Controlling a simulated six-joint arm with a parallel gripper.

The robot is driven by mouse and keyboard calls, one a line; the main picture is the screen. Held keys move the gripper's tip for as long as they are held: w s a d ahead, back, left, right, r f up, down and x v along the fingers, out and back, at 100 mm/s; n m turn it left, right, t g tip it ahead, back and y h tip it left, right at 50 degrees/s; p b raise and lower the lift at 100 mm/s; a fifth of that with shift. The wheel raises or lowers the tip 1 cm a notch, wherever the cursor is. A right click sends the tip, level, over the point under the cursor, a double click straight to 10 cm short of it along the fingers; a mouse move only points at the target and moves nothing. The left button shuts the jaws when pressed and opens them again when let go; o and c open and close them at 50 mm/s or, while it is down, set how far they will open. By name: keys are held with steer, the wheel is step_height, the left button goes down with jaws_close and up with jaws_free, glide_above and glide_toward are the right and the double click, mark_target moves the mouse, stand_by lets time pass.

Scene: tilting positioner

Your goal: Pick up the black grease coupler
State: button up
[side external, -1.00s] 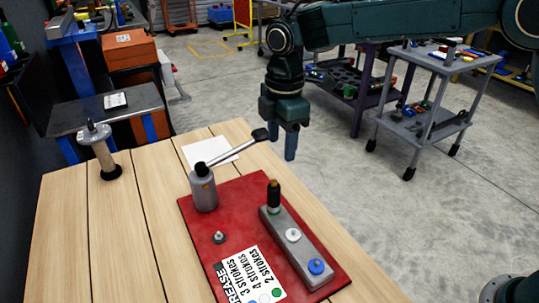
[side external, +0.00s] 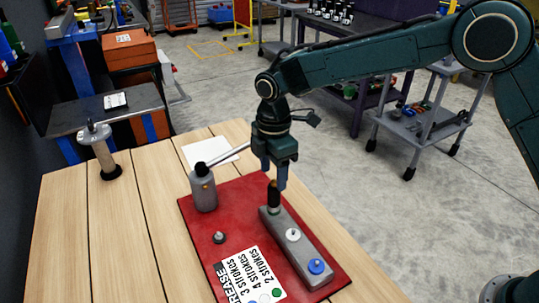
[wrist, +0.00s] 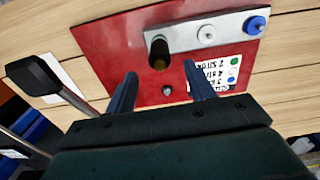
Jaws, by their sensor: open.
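The black grease coupler (side external: 273,198) stands upright on the far end of the grey block (side external: 296,239), with a brass-coloured tip on top and a green ring at its foot. My gripper (side external: 273,176) is open and empty, pointing down just above the coupler. In the wrist view, the coupler (wrist: 158,49) shows just beyond the gap between my fingertips (wrist: 160,70), roughly centred between them. The fingers do not appear to be around it.
A grey pump (side external: 203,190) with a long lever (side external: 229,153) stands beside the block on the red plate (side external: 237,190); the lever passes close to my gripper. White (side external: 293,235) and blue (side external: 316,266) fittings sit along the block. A stroke-count card (side external: 250,274) lies on the plate.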

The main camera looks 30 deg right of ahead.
mark_target(274, 186)
steer(key=shift+f, duration=1.1)
steer(key=shift+f, duration=0.1)
steer(key=shift+d+f, duration=0.15)
steer(key=shift+f, duration=2.35)
steer(key=shift+c, duration=0.2)
jaws_close()
steer(key=shift+r, duration=0.15)
step_height(274, 186, up, 20)
